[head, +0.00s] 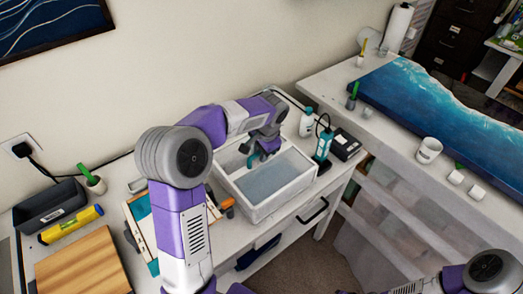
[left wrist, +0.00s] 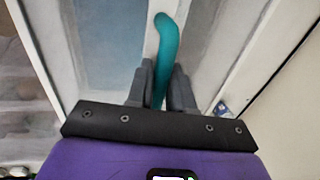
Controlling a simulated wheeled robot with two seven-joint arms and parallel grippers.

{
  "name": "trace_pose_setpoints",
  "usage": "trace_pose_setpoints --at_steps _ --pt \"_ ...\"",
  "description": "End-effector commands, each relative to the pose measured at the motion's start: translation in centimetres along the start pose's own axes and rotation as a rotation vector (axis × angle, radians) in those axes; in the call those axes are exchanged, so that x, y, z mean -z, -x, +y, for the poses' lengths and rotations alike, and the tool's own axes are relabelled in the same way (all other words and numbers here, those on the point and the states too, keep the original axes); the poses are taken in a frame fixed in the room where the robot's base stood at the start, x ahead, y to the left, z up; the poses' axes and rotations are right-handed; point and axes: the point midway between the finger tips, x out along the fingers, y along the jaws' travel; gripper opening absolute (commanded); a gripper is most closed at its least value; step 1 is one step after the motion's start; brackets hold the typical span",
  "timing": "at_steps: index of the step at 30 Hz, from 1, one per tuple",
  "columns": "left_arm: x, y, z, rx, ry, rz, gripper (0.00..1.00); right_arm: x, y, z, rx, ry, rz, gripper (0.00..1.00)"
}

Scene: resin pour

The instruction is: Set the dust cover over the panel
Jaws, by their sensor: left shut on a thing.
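A white box-like cover (head: 237,195) with a pale see-through top stands at the right end of the left table; I take it as the dust cover. A teal handle (left wrist: 165,45) on its crossbar shows between the fingers in the left wrist view. My left gripper (head: 262,150) reaches down to the cover's far side and is shut on this handle. It also shows in the left wrist view (left wrist: 160,90). A blue wave-patterned panel (head: 425,100) lies on the right bench, well apart from the cover. My right gripper is out of view.
Close to the cover stand a white bottle (head: 306,122), a teal bottle (head: 323,145) and a black box (head: 346,146). A white cup (head: 428,150) and small white blocks (head: 477,192) stand before the panel. A gap separates the tables.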

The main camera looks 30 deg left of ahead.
Motion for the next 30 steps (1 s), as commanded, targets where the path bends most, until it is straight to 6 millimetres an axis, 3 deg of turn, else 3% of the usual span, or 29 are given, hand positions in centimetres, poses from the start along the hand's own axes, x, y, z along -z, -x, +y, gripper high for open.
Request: trace_pose_setpoints --at_steps 19,20,24,25,30 --pt "0.03 -0.48 0.1 0.001 0.0 0.001 0.0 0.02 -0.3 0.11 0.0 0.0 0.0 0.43" --pt "0.03 -0.45 0.09 0.001 0.0 0.001 0.24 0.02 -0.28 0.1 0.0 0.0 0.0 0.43" --pt "0.03 -0.42 0.08 0.001 0.0 0.001 0.45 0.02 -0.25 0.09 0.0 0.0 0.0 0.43" --pt "0.03 -0.42 0.08 0.001 0.0 0.001 0.5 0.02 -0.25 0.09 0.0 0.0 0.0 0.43" --pt "0.02 -0.43 0.09 0.0 0.0 0.001 0.51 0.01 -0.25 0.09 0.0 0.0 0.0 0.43"
